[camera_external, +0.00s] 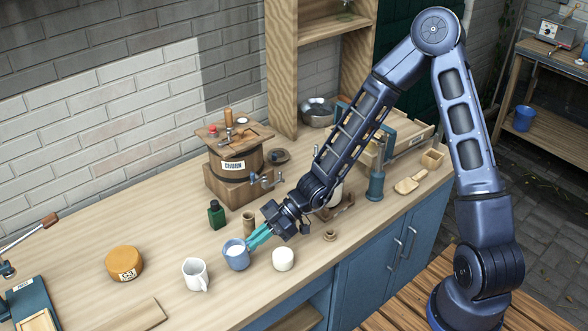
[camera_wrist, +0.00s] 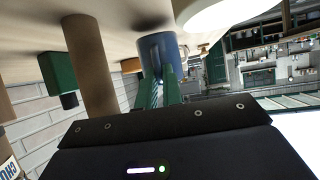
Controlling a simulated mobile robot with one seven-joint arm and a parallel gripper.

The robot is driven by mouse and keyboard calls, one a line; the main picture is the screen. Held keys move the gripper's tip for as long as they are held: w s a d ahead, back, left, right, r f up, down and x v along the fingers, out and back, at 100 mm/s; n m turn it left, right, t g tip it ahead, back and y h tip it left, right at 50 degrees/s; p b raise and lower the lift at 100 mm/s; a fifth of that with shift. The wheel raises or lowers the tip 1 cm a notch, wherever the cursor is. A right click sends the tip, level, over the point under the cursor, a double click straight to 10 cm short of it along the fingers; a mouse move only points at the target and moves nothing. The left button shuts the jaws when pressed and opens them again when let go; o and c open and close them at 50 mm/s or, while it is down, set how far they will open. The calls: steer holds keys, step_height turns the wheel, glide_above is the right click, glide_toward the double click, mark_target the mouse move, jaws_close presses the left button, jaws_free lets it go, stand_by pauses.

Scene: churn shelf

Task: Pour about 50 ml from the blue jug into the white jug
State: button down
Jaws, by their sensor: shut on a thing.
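The blue jug (camera_external: 236,255) is upright at the counter's front half, with pale contents showing at its open top. It also shows in the wrist view (camera_wrist: 157,48), where the picture is upside down. My gripper (camera_external: 254,240) reaches it from the right with teal fingers shut on it; the fingers also show in the wrist view (camera_wrist: 164,88). Whether the jug touches the counter is hard to tell. The white jug (camera_external: 194,274) stands upright to the left of the blue jug, apart from it. The white jug's inside level is not clear.
A white round block (camera_external: 283,259) sits close right of the blue jug. A green bottle (camera_external: 216,215) and a wooden cylinder (camera_external: 248,222) stand behind it. An orange labelled round (camera_external: 124,263) lies left. The wooden churn (camera_external: 236,165) is at the back.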

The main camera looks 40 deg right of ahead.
mark_target(245, 243)
steer(key=a+r+h, duration=0.2)
steer(key=shift+w+a+r+h, duration=0.1)
steer(key=shift+w+a+h, duration=0.1)
steer(key=shift+a+h, duration=0.1)
steer(key=shift+a+r+h, duration=0.3)
steer(key=shift+a+r, duration=0.05)
steer(key=shift+a, duration=0.15)
steer(key=shift+w+a+r+g+h, duration=0.1)
steer(key=shift+a+r+g+h, duration=0.25)
steer(key=shift+a+g+h, duration=0.05)
steer(key=shift+w+r, duration=0.1)
steer(key=w+a+r+h+b, duration=0.1)
steer(key=a+r+h+b, duration=0.1)
steer(key=a+r+h, duration=0.3)
steer(key=shift+r+g, duration=0.3)
steer(key=shift+g, duration=0.1)
stand_by(0.5)
steer(key=shift+a+r+h+b, duration=0.15)
steer(key=shift+a+h+b, duration=0.15)
steer(key=shift+b, duration=0.35)
steer(key=shift+w+a+f+h+b, duration=0.15)
steer(key=shift+a+h+b, duration=0.2)
steer(key=shift+b, duration=0.25)
steer(key=shift+s+a+f+h+b, duration=0.1)
steer(key=shift+a+f+h+b, duration=0.1)
steer(key=shift+h+b, duration=0.35)
